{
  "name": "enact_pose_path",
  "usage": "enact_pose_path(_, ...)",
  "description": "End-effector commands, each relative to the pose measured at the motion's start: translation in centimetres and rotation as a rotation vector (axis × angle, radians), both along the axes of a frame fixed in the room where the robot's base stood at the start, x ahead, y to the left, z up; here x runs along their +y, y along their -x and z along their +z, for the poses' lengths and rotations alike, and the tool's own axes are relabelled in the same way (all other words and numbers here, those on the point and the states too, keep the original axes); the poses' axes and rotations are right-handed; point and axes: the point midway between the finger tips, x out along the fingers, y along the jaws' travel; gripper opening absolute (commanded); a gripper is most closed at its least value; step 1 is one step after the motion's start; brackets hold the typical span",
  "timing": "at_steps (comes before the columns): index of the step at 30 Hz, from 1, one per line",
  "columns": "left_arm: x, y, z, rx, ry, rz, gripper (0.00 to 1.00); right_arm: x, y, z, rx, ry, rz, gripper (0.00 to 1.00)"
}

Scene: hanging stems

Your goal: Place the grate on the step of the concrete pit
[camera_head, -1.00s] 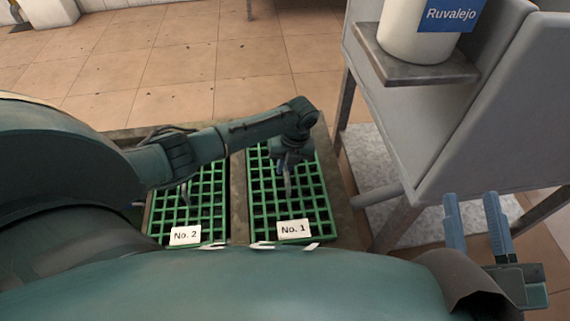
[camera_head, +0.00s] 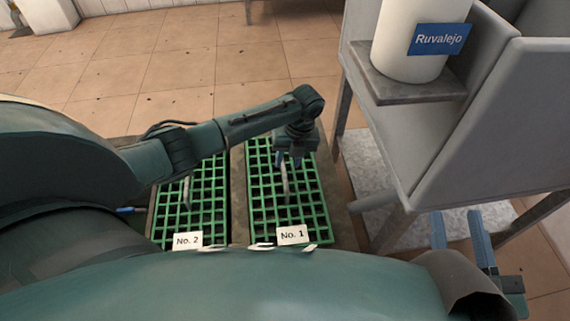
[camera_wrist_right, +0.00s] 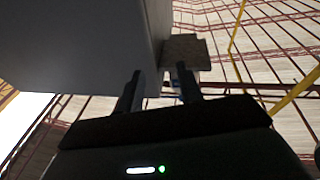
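Two green grates lie side by side in a brownish concrete pit frame (camera_head: 239,200). The right grate (camera_head: 312,200) carries a label "No. 1", the left grate (camera_head: 207,205) a label "No. 2". Each has a thin grey upright handle. My left gripper (camera_head: 289,160) is over the No. 1 grate, pointing down, its fingers apart near the top of that handle (camera_head: 285,180). I cannot tell whether it touches the handle. My right gripper (camera_head: 461,228) is open and empty at the lower right, and its fingers also show in the right wrist view (camera_wrist_right: 160,88). The pit's step is not clearly visible.
My right gripper is close to the stand. Tiled floor (camera_head: 200,60) is clear behind the pit.

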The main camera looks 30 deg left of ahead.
Motion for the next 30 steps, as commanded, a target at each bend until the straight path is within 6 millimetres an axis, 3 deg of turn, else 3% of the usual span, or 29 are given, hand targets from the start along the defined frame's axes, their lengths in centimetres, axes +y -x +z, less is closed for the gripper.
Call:
enact_pose_path(1, -0.2, -0.2, 1.6, -0.001, 0.000, 0.000, 0.34, -0.1, 0.0, 0.4, 0.004, 0.013, -0.007, 0.36)
enact_pose_path(3, -0.4, -0.4, 3.0, -0.002, 0.001, 0.000, 0.34, -0.2, -0.1, 0.4, 0.000, 0.030, -0.014, 0.36)
enact_pose_path(9, -0.8, -0.6, 5.3, 0.001, 0.001, 0.000, 0.34, -0.6, 0.0, -0.1, 0.003, 0.069, -0.029, 0.36)
enact_pose_path(30, -1.0, -0.7, 5.7, 0.002, 0.001, 0.000, 0.34, -0.5, 0.0, -0.2, 0.003, 0.070, -0.031, 0.36)
